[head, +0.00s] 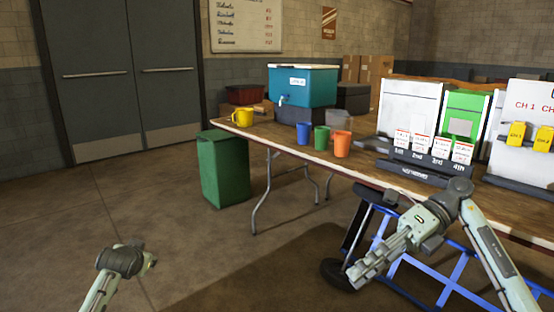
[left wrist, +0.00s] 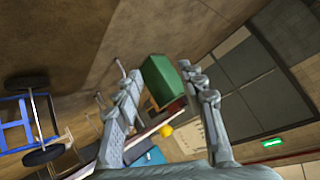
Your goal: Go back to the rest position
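My right gripper (head: 368,268) is in the head view, in front of the table's (head: 290,140) front edge, above a blue-framed cart (head: 440,280). It seems to hold nothing, but its fingers overlap from this angle, so the gap between them is unclear. My left arm comes in at the bottom left of the head view, over bare floor. My left gripper (left wrist: 160,72) shows in the left wrist view with its two fingers apart and nothing between them. Neither gripper touches the table or the things on it.
The table bears a yellow mug (head: 243,117), blue (head: 304,133), green (head: 321,138) and orange (head: 342,144) cups, a teal cooler (head: 315,86), a card rack (head: 412,172) and a white charger board (head: 525,100). A green bin (head: 223,168) stands at the table's left end. Floor at left is clear.

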